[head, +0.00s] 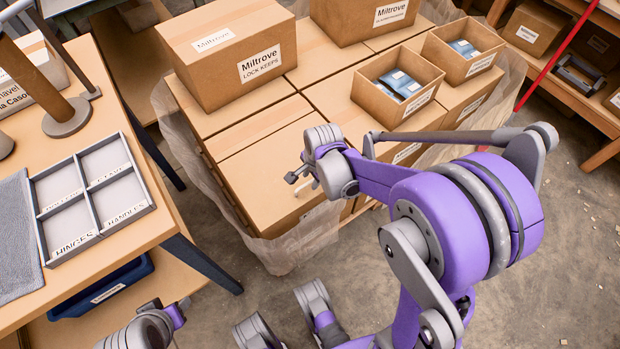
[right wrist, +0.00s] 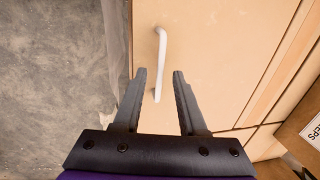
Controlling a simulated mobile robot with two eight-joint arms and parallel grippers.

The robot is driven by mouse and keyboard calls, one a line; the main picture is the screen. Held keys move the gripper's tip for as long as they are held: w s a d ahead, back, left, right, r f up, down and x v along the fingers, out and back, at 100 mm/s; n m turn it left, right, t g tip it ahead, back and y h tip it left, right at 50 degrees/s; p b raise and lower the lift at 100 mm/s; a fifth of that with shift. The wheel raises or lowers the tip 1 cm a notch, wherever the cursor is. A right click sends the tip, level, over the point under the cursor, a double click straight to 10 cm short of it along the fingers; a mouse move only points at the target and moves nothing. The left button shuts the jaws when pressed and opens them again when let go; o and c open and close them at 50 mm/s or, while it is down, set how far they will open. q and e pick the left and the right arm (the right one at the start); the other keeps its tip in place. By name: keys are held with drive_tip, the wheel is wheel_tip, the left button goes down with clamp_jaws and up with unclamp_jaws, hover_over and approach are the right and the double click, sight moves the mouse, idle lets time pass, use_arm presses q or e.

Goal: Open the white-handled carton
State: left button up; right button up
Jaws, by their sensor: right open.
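The carton with the white handle (head: 262,172) is the near one in the block of closed cartons on the wrapped pallet. Its lid lies flat and shut. In the right wrist view the white bar handle (right wrist: 161,48) stands upright in the picture on the pale lid (right wrist: 205,45). My right gripper (right wrist: 159,72) is open, with one finger on each side of the handle's lower part; contact cannot be told. In the head view my right gripper (head: 294,183) is over the carton's near part, partly hidden by its wrist. My left gripper (head: 178,308) shows small at the bottom left; its jaws are unclear.
A large closed Miltrove carton (head: 225,62) stands on the block behind. Two open cartons with blue packets, one of them nearer (head: 398,97), sit to the right. A workbench with a divided tray (head: 152,190) is at the left. Bare floor (head: 560,230) lies at the right.

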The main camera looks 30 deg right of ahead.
drive_tip(key=shift+f, duration=0.2)
clamp_jaws()
idle(1.4)
